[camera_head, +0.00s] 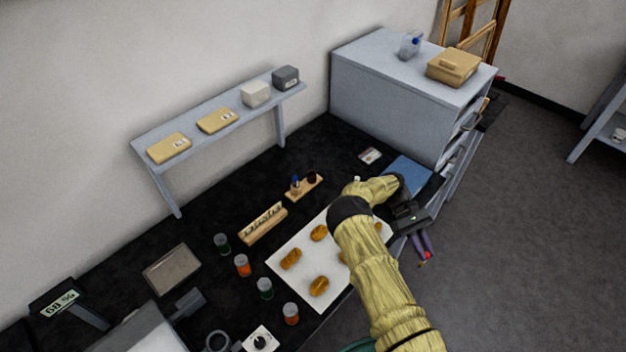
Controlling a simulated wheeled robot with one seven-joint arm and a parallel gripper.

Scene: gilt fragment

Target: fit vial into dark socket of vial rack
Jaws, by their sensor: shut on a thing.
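The vial rack (304,191) is a small pale wooden block on the black bench, behind the white board. A blue-topped piece stands at its left end, and a dark round socket (312,178) shows at its right end. My gripper (422,258) is at the right, past the bench's front edge, pointing down over the grey floor, well apart from the rack. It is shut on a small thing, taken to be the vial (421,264). Only an orange-red bit shows between the purple fingertips, and the rest is hidden.
A white board (278,262) with several brown lumps lies below my arm. Several small jars (242,265) and a slotted wooden holder (263,225) stand to its left. A wall shelf (210,133) is behind. A grey cabinet (375,85) and a blue mat (408,171) are right of the rack.

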